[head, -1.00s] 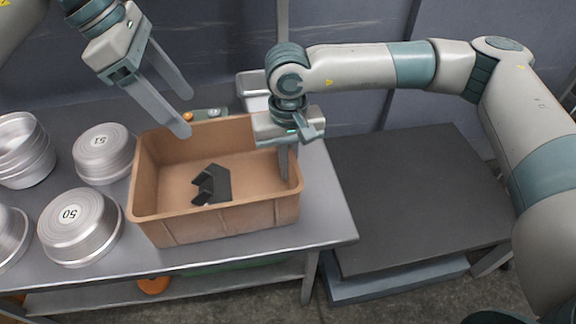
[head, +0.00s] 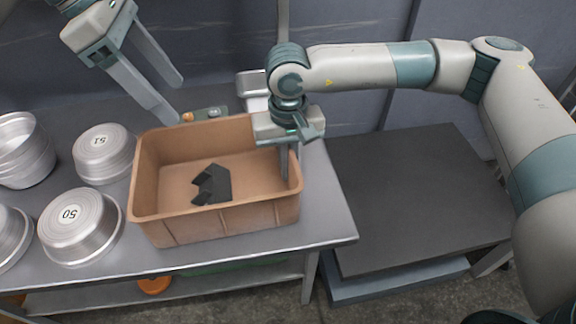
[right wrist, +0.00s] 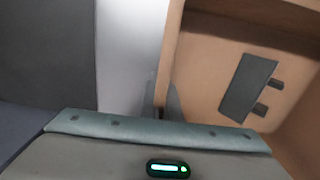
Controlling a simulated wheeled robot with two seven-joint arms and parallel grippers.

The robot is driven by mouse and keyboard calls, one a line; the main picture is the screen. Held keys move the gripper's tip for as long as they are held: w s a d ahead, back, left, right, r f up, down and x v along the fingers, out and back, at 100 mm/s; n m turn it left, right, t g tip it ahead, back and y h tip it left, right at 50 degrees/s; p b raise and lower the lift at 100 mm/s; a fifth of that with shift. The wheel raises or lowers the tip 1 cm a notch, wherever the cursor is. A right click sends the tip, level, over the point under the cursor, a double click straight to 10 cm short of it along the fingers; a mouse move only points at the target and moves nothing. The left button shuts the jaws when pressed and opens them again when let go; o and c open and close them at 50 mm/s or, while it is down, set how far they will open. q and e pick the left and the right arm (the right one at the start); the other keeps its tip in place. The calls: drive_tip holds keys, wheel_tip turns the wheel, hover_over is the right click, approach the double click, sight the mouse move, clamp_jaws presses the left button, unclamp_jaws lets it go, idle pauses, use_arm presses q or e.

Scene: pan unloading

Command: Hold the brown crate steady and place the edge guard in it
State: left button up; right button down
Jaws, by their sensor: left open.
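The brown crate (head: 232,218) stands upright on the metal table. The edge guard (head: 214,186), a dark angular piece with two tabs, lies on the crate's floor, and it also shows in the right wrist view (right wrist: 247,88). My left gripper (head: 172,101) is open and empty, above and behind the crate's back left corner, clear of it. My right gripper (head: 287,165) is at the crate's right wall with its fingers pointing down, and it also shows at the wall in the right wrist view (right wrist: 166,100). It is shut on that wall; the fingertips are partly hidden.
Several metal pans stand left of the crate, among them one marked 50 (head: 78,228) and one marked 51 (head: 103,153). A small control box (head: 205,114) sits behind the crate. A lower dark platform (head: 415,200) to the right is empty.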

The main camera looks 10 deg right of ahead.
drive_tip(key=c, duration=1.9)
unclamp_jaws()
drive_tip(key=shift+r, duration=0.15)
wheel_tip(320, 180, up, 12)
drive_tip(key=shift+f, duration=0.1)
